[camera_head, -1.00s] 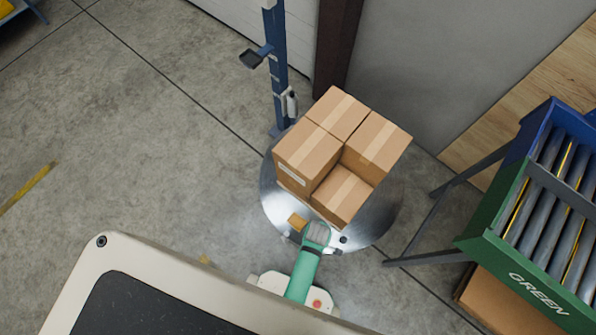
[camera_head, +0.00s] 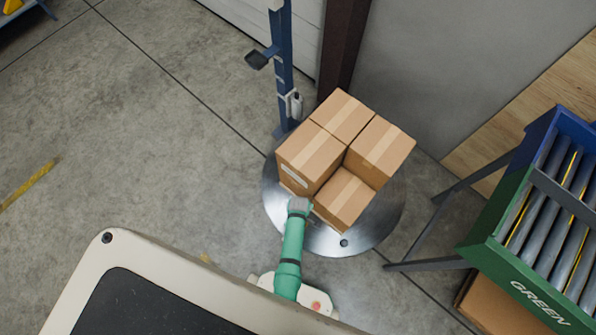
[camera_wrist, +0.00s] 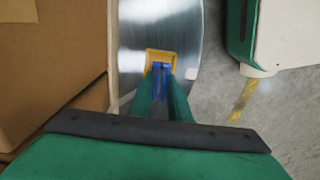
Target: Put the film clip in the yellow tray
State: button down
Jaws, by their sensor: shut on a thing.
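My gripper (camera_wrist: 160,82) is shut on a blue piece, which I take to be the film clip (camera_wrist: 160,70), in the wrist view. The small yellow tray (camera_wrist: 151,54) lies on the round metal plate, directly beyond the fingertips. The clip overlaps the tray in the picture; I cannot tell whether it touches the tray or is held above it. In the head view my gripper (camera_head: 299,204) is at the plate's near left part, close to the boxes, and my arm hides the tray and clip.
Several cardboard boxes (camera_head: 341,155) stand stacked on the round metal plate (camera_head: 372,224); one box wall (camera_wrist: 50,70) is close on the left in the wrist view. A blue post (camera_head: 283,75) rises behind. A green-framed roller conveyor (camera_head: 490,240) stands right. Open floor lies left.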

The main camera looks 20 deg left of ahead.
jog(key=shift+w+a+f, duration=0.2)
jog(key=shift+f, duration=1.6)
jog(key=shift+f, duration=0.1)
jog(key=c, duration=1.7)
grip_release()
jog(key=shift+o, duration=0.2)
notch_tip(320, 180, up, 12)
jog(key=shift+r, duration=0.15)
